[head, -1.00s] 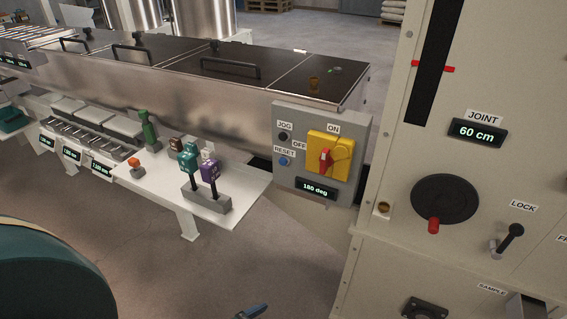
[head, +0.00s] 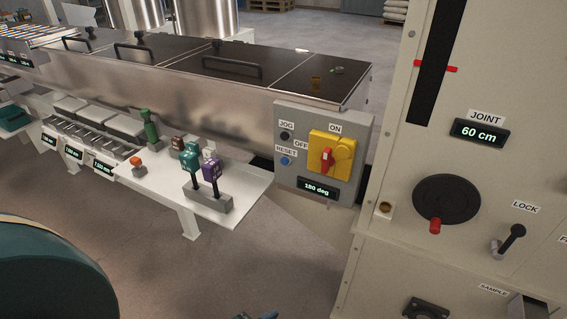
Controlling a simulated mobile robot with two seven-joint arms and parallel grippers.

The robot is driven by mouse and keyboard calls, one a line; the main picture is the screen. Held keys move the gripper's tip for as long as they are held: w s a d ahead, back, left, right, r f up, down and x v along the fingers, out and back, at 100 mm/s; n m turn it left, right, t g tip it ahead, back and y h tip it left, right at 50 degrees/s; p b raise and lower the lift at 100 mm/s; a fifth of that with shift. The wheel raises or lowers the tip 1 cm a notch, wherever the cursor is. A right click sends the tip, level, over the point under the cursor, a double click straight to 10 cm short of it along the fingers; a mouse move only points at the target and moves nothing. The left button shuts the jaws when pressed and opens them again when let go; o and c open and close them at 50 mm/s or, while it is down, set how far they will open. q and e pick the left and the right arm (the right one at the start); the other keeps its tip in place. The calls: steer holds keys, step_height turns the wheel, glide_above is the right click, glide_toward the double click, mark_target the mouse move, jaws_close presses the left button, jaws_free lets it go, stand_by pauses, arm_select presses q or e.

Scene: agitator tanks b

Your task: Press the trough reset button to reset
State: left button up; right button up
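The trough reset button (head: 286,160) is a small blue button beside a RESET label on a grey control panel (head: 283,187) at the end of the steel trough (head: 190,92). A dark JOG button (head: 285,136) sits above it. A yellow switch with a red handle (head: 327,160) is to its right, near ON and OFF labels. A display below reads 180 deg. A small dark blue-grey piece of what looks like a gripper (head: 268,316) shows at the bottom edge, well below the panel. I cannot tell which gripper it is. Nothing touches the reset button.
A white shelf (head: 245,187) with coloured-handled levers juts out left of the panel. A tall beige cabinet (head: 400,190) with a crank wheel (head: 446,198) and a LOCK lever (head: 509,241) stands at right. Open floor (head: 240,270) lies below the panel.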

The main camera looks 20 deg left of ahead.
arm_select(q)
steer(key=c, duration=0.7)
jaws_close()
arm_select(e)
steer(key=shift+s+f, duration=0.1)
steer(key=shift+s, duration=0.1)
steer(key=shift+s, duration=0.1)
